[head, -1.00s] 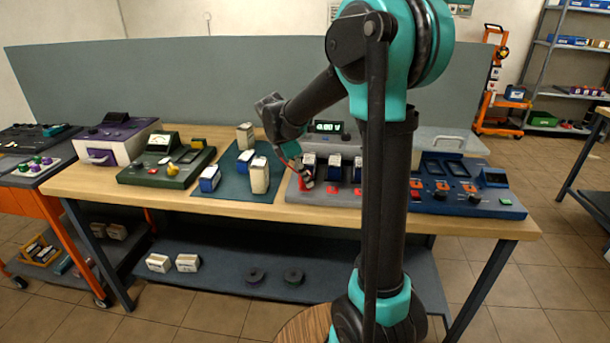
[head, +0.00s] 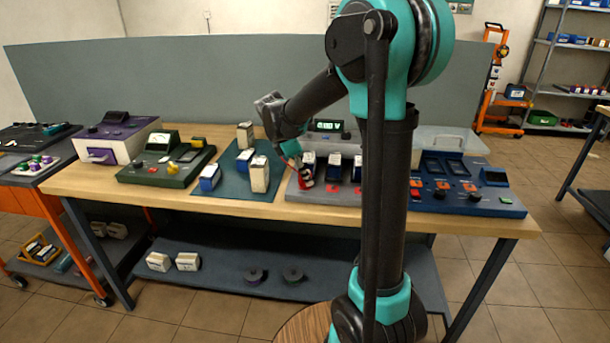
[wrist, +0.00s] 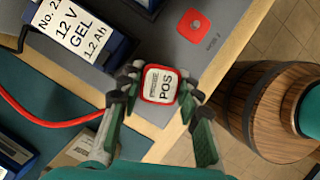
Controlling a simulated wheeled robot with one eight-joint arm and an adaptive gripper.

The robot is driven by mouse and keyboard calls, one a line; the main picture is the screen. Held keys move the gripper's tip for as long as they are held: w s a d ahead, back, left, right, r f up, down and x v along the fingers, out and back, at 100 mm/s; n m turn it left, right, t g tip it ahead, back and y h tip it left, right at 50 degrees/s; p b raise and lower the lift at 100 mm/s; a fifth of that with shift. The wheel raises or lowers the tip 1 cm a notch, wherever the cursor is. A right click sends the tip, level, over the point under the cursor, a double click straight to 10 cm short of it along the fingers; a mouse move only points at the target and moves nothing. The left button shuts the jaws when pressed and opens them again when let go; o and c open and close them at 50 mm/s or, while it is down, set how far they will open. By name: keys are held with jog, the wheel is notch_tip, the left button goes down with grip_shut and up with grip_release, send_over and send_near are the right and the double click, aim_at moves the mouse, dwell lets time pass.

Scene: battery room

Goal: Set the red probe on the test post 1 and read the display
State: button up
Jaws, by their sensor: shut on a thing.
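My gripper (wrist: 161,96) is shut on the red probe (wrist: 160,84), a block with a red rim and a white top marked POS. A red cable runs from it to the left. The probe is over the near edge of the grey test panel (wrist: 172,48); what lies beneath it is hidden, so I cannot tell if it touches a post. Another red square post (wrist: 195,25) shows farther along the panel. In the head view my gripper (head: 304,174) is at the panel's left front. The display (head: 327,125) at the panel's back shows lit green digits, too small to read surely.
A white-labelled 12 V GEL battery (wrist: 75,30) stands close to my gripper on the panel. More batteries stand on the teal mat (head: 235,186) to the left. A green meter box (head: 166,163) is farther left; a blue console (head: 465,190) is at the right.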

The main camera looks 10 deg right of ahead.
jog(key=shift+f, duration=0.6)
jog(key=o, duration=0.9)
jog(key=shift+r, duration=0.1)
jog(key=shift+v, duration=5.4)
